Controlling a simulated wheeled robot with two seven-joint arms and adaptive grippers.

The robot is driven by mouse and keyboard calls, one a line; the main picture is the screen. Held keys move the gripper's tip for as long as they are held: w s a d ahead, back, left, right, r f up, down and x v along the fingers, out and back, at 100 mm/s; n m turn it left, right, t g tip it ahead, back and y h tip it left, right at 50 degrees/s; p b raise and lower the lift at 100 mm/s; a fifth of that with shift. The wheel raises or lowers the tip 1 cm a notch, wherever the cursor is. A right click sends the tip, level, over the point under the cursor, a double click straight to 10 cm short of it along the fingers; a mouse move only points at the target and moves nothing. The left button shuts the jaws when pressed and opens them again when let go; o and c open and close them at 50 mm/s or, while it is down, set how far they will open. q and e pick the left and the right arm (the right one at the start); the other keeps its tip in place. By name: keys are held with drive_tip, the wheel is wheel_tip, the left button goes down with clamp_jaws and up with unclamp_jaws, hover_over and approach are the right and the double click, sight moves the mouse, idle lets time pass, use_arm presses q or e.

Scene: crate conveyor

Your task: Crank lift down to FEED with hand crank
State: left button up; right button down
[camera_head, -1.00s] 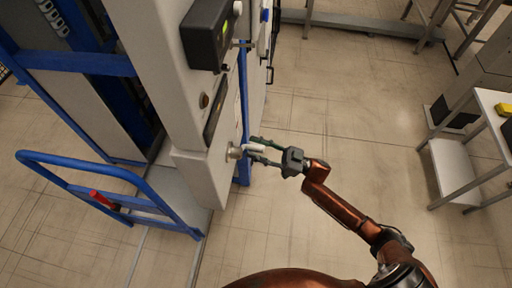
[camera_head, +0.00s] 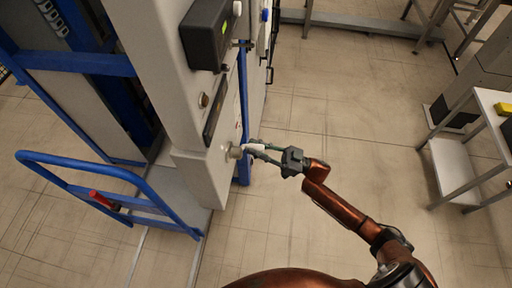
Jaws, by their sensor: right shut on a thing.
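The hand crank (camera_head: 236,152) sticks out from the lower front of the grey lift column (camera_head: 205,176). Its pale grip (camera_head: 255,149) points right, toward my arm. The copper-coloured right arm reaches in from the lower right. A FEED mark cannot be made out. My left gripper is not in view.
A dark display box (camera_head: 209,33) is on the column above the crank. A blue cart handle (camera_head: 110,170) with a red grip (camera_head: 104,200) stands at left. A white-topped table (camera_head: 493,110) stands at right. The floor between is clear.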

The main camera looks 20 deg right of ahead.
drive_tip(key=shift+w, duration=0.1)
use_arm(q)
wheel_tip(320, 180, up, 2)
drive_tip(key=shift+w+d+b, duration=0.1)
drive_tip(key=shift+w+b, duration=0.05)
drive_tip(key=shift+b, duration=0.15)
use_arm(e)
drive_tip(key=r+n+g, duration=0.1)
drive_tip(key=n, duration=0.1)
drive_tip(key=w+d+r+n+g+y, duration=0.1)
drive_tip(key=n, duration=0.1)
drive_tip(key=r+n+g, duration=0.1)
drive_tip(key=n, duration=0.1)
drive_tip(key=shift+w+d+r+n, duration=0.2)
drive_tip(key=shift+w+n, duration=0.1)
drive_tip(key=shift+w, duration=0.1)
drive_tip(key=c, duration=1.7)
unclamp_jaws()
drive_tip(key=shift+f, duration=0.1)
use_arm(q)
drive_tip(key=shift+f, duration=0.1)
use_arm(e)
drive_tip(key=shift+s, duration=0.1)
